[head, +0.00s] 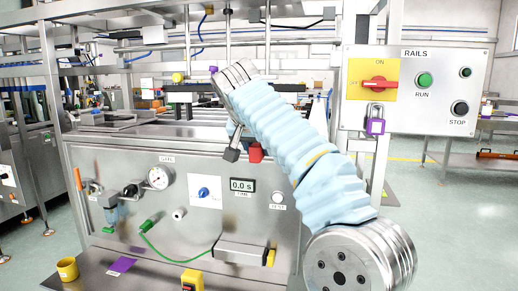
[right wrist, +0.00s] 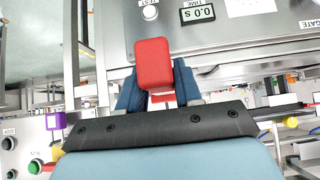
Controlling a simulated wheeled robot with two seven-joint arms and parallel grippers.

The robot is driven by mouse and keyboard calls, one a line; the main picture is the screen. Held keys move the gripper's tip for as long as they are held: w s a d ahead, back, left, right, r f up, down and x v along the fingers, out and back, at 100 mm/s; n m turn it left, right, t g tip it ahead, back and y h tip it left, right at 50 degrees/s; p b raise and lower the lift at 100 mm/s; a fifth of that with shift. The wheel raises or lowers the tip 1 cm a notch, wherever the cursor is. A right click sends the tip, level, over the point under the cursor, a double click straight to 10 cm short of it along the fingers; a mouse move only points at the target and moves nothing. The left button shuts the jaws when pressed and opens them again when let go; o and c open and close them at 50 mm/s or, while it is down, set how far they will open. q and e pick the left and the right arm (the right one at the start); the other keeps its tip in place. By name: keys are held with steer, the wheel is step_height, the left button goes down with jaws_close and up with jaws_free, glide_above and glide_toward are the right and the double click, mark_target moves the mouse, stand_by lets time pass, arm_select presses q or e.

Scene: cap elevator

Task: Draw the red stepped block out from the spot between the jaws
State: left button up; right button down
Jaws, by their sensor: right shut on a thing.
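The red stepped block (right wrist: 153,62) is in the middle of the right wrist view, with a narrower red part below its large rounded face. My right gripper (right wrist: 158,88) is shut on it, with a dark blue finger on each side. In the head view the red block (head: 255,153) shows small beside my right arm, at the upper edge of the steel machine front. My arm hides most of the gripper and the area behind it there. I cannot tell whether the block touches the machine. My left gripper is not in view.
The steel machine front (head: 120,170) carries a gauge (head: 158,178), a timer display (head: 242,185) and a green hose (head: 165,252). A RAILS control box (head: 415,88) stands right of my arm, with a purple padlock (head: 375,126). A yellow cup (head: 67,269) stands at lower left.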

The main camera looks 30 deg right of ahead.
mark_target(255, 159)
steer(key=shift+s+a+b, duration=1.35)
steer(key=shift+s+a, duration=0.55)
steer(key=shift+a, duration=0.1)
steer(key=shift+r, duration=0.1)
steer(key=shift+r+p, duration=1.45)
steer(key=shift+p, duration=0.05)
steer(key=shift+f, duration=0.1)
